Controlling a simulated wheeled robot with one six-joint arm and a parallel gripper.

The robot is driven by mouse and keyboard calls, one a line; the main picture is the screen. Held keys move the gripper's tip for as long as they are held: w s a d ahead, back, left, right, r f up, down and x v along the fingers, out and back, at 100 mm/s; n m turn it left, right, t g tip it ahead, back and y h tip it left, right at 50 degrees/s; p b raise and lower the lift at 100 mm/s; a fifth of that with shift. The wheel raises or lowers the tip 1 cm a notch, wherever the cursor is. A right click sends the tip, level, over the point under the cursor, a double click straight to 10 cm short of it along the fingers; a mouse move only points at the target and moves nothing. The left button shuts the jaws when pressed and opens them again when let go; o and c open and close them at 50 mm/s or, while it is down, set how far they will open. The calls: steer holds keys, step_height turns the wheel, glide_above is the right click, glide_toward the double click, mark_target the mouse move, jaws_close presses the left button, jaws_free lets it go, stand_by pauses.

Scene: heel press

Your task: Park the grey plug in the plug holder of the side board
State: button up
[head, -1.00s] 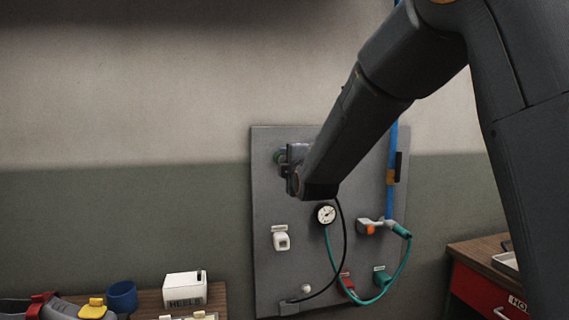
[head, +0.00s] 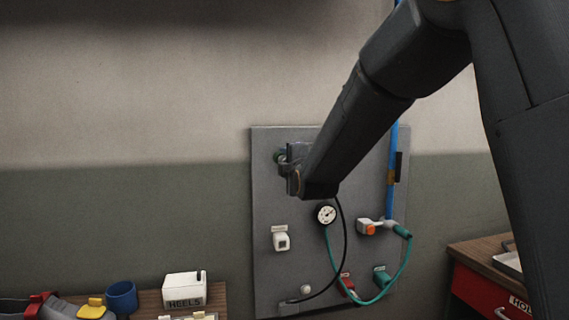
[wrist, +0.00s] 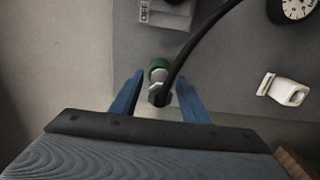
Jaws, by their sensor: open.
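In the wrist view my gripper (wrist: 160,77) is open, its two blue fingers on either side of the grey plug (wrist: 158,78) with visible gaps. The plug has a dark rear end with a black cable. It is at a green ring (wrist: 159,64) on the side board (wrist: 220,45) and appears seated there. In the head view my gripper (head: 284,163) is at the board's upper left, and my arm hides most of the plug. A white holder-like fitting (head: 281,241) sits lower on the board (head: 265,200), empty as far as I can see; it also shows in the wrist view (wrist: 284,90).
A round gauge (head: 326,214) sits right of the white fitting. The black cable (head: 344,240) loops down the board. A green hose (head: 403,267) and a blue pipe (head: 391,175) are on the right. A bench with a HEELS box (head: 184,290) stands lower left.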

jaws_close()
stand_by(0.3)
steer(key=shift+s+d, duration=0.2)
steer(key=shift+s, duration=0.75)
steer(key=shift+s+d, duration=0.15)
steer(key=shift+s, duration=0.85)
steer(key=shift+s+d, duration=0.2)
steer(key=shift+s, duration=0.75)
steer(key=shift+s, duration=0.2)
step_height(320, 180, down, 28)
steer(key=s+b, duration=0.1)
steer(key=b, duration=1.9)
steer(key=shift+s+d, duration=0.2)
steer(key=shift+s, duration=0.05)
stand_by(0.4)
